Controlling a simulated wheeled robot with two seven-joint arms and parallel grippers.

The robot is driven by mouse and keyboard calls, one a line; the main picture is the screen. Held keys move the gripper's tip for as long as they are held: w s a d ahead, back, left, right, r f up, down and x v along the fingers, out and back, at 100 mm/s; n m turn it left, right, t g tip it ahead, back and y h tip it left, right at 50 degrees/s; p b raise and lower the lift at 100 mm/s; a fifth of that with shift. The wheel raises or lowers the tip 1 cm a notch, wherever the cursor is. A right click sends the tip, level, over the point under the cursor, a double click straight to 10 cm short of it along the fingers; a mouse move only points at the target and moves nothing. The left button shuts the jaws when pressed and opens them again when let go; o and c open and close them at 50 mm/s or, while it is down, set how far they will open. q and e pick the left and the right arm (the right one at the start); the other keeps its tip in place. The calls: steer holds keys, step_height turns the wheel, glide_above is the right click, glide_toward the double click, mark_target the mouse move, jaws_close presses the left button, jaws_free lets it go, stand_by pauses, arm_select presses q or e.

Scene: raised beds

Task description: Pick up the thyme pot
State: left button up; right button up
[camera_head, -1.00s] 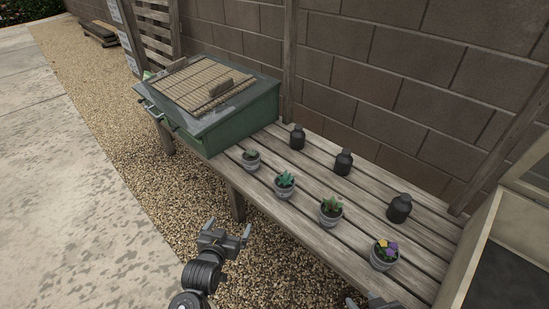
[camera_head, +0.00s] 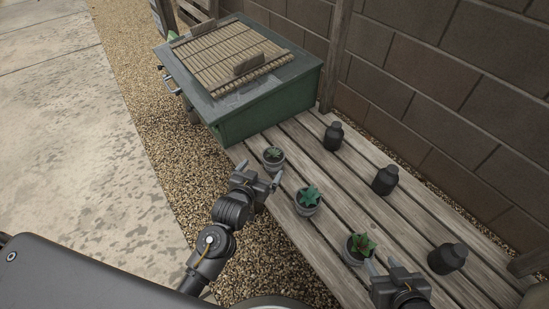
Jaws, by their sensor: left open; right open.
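Three grey pots stand in a slanting row on the plank bench (camera_head: 330,165): one with a small dark-green plant (camera_head: 273,158), one with a teal plant (camera_head: 308,200), and one with a brighter green leafy plant (camera_head: 357,248). I cannot tell which holds thyme. My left gripper (camera_head: 262,174) is open and empty at the bench's front edge, just in front of the small-plant pot and left of the teal one. My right gripper (camera_head: 380,264) is open at the lower right, its fingers close beside the leafy pot; contact is unclear.
A green box with a slatted top (camera_head: 265,115) sits at the bench's far left end. A block wall (camera_head: 440,80) rises behind. Gravel (camera_head: 160,130) lies in front.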

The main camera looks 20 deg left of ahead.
mark_target(274, 155)
arm_select(q)
steer(key=x, duration=0.4)
steer(key=shift+d+f+b, duration=0.1)
steer(key=shift+b, duration=0.25)
steer(key=x, duration=0.1)
steer(key=b+x, duration=0.1)
steer(key=x, duration=0.2)
steer(key=shift+w+d+f+b, duration=0.15)
steer(key=shift+w+d+b, duration=0.2)
steer(key=shift+b, duration=0.05)
steer(key=shift+w, duration=0.3)
steer(key=c, duration=1.1)
steer(key=shift+c, duration=0.8)
arm_select(e)
steer(key=w+a+r+n+t+y, duration=0.1)
steer(key=a+r+t+y, duration=0.3)
steer(key=r, duration=0.4)
steer(key=shift+w+a+r+n+t+y, duration=0.4)
steer(key=shift+w+a+t, duration=0.5)
steer(key=shift+a, duration=0.35)
